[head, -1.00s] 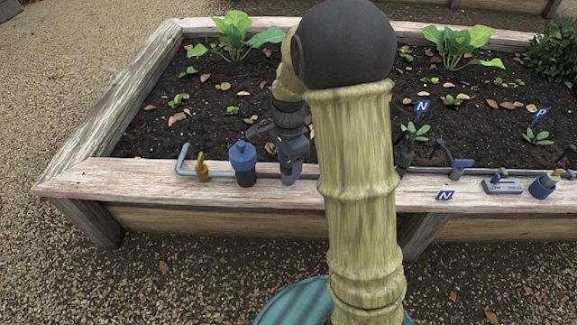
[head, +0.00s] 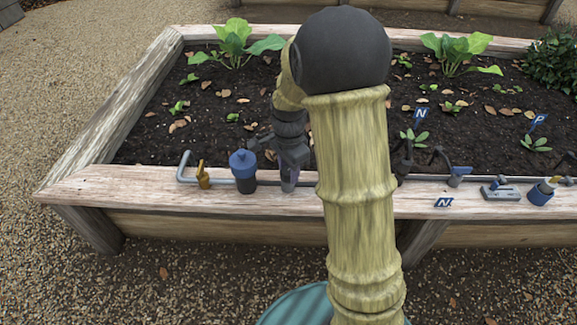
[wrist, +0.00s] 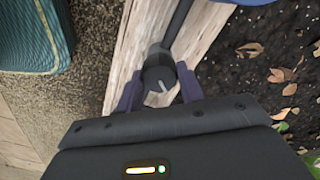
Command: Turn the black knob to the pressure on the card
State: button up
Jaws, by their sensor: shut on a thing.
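The black knob (wrist: 157,79), round with a pale pointer line on its face, sits on the grey pipe along the wooden rim in the wrist view. The two purple fingers of my gripper (wrist: 160,92) stand on either side of it, shut on it. In the head view my gripper (head: 289,178) reaches down to the pipe at the front rim, and the knob is hidden there. No card with a readable pressure shows; a small blue card marked N (head: 444,202) lies on the rim to the right.
A blue-capped dark canister (head: 243,170) stands on the rim just left of my gripper, with a brass valve (head: 203,175) beyond it. Further right are a grey fitting (head: 500,192) and a blue cylinder (head: 542,191). The soil bed (head: 215,135) holds plants and blue N and P markers.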

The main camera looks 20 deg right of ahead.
jog(key=n+p, duration=0.1)
jog(key=p, duration=0.1)
jog(key=n+p, duration=0.1)
jog(key=shift+r+p, duration=0.3)
jog(key=shift+p, duration=0.1)
jog(key=n+p, duration=0.7)
jog(key=p, duration=0.1)
jog(key=shift+a+n, duration=0.1)
jog(key=shift+n, duration=0.3)
jog(key=n+p, duration=0.4)
jog(key=p, duration=0.1)
jog(key=shift+f, duration=0.1)
jog(key=n+p, duration=0.5)
jog(key=n, duration=0.1)
jog(key=shift+a+n, duration=0.1)
jog(key=shift+n, duration=0.3)
jog(key=n+p, duration=0.3)
jog(key=n, duration=0.2)
jog(key=shift+f+n+p, duration=0.2)
jog(key=shift+n+p, duration=0.1)
jog(key=shift+p, duration=0.1)
